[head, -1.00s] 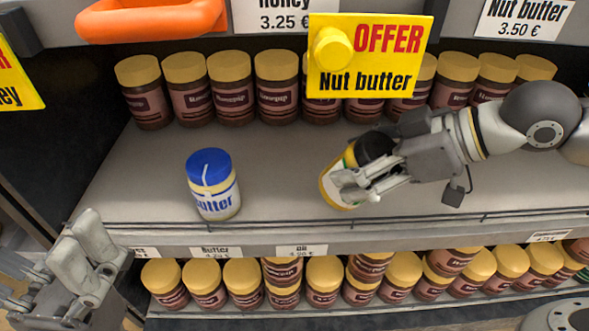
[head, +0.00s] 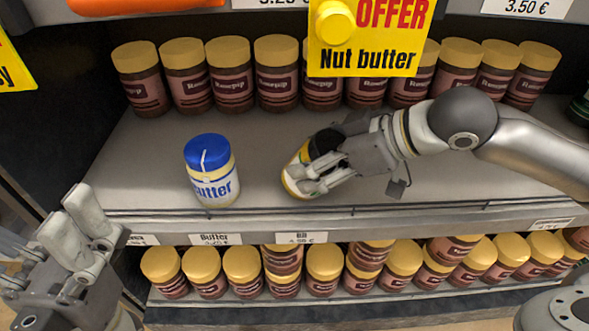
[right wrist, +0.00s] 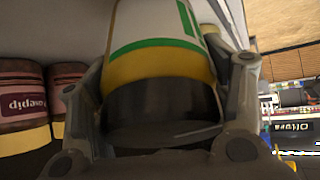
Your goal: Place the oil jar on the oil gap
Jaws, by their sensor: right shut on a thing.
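My right gripper (head: 318,178) is shut on the oil jar (head: 292,182), which has a black lid and a yellow body with a white and green label. The jar is tilted, just above or touching the shelf; I cannot tell which. In the right wrist view the jar (right wrist: 160,65) sits between the fingers with its black lid toward the camera. The label strip reading like "Oil" (head: 301,238) is on the shelf edge below it. My left gripper (head: 80,225) is at the lower left, in front of the shelf, with its fingers apart and nothing between them.
A butter jar (head: 211,172) with a blue lid stands left of the oil jar. A row of nut butter jars (head: 277,75) lines the back. The shelf (head: 450,190) is bare to the right. A yellow offer sign (head: 365,63) hangs above. More jars fill the lower shelf.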

